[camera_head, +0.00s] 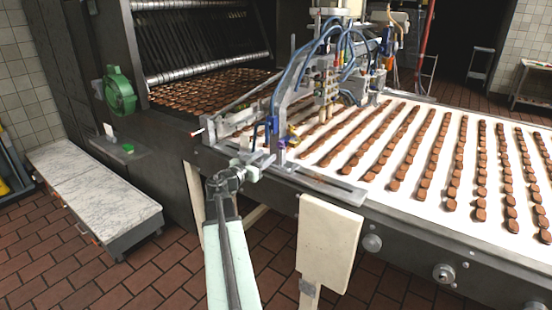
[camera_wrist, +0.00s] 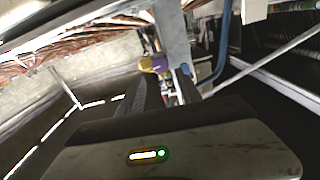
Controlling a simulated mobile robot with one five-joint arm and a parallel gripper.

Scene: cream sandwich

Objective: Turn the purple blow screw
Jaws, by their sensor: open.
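The purple blow screw shows as a small purple and yellow part (camera_wrist: 152,64) in the wrist view, just beyond the tip of my left finger. In the head view, a small purple part (camera_head: 281,143) sits on the upright grey bracket at the near edge of the conveyor. My gripper (camera_head: 262,162) is open at the bracket's foot. The screw lies to the left of the middle of the gap. I cannot tell whether a finger touches it.
The white conveyor belt (camera_head: 400,140) carries rows of brown sandwiches. Blue hoses (camera_head: 290,75) hang around the bracket. A green motor (camera_head: 118,90) is at left.

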